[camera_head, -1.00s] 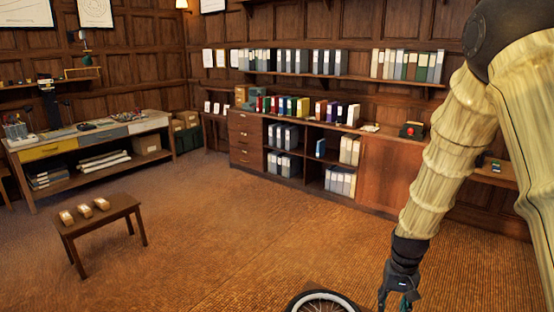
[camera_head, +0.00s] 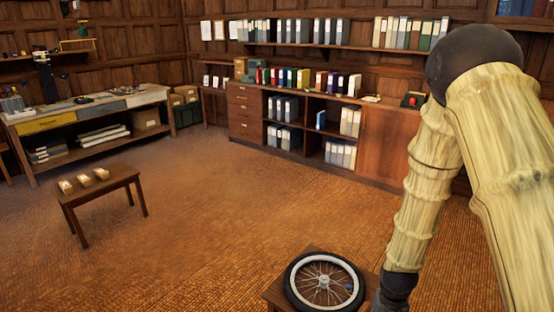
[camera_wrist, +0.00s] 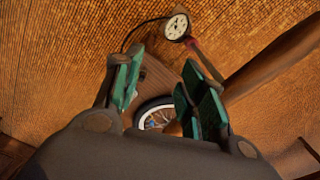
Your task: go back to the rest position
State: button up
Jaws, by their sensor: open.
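My gripper (camera_wrist: 160,78) shows in the wrist view with its two green-padded fingers apart and nothing between them. In the head view my gripper is out of frame below my pale arm at the right. There the wheel (camera_head: 324,300) lies flat on a small wooden stool (camera_head: 275,292) at the bottom, just left of my arm.
A round dial gauge (camera_wrist: 177,27) with a dark hose shows in the wrist view. A low table (camera_head: 104,190) with three small blocks stands at the left. A workbench (camera_head: 30,143) and a shelf cabinet (camera_head: 385,158) line the walls. The middle floor is clear.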

jog(key=s+a+f+n+b, duration=0.1)
jog(key=s+a+f+b, duration=0.1)
jog(key=s+f+b, duration=0.95)
jog(key=s+a+f+b, duration=0.2)
jog(key=s+f+b, duration=0.35)
jog(key=f, duration=1.05)
jog(key=s+a+f+n+b, duration=0.1)
jog(key=s+a+f+b, duration=0.2)
jog(key=s+f+b, duration=0.65)
notch_tip(320, 180, up, 14)
jog(key=p, duration=2)
jog(key=shift+s+d+f, duration=0.2)
jog(key=shift+s, duration=0.2)
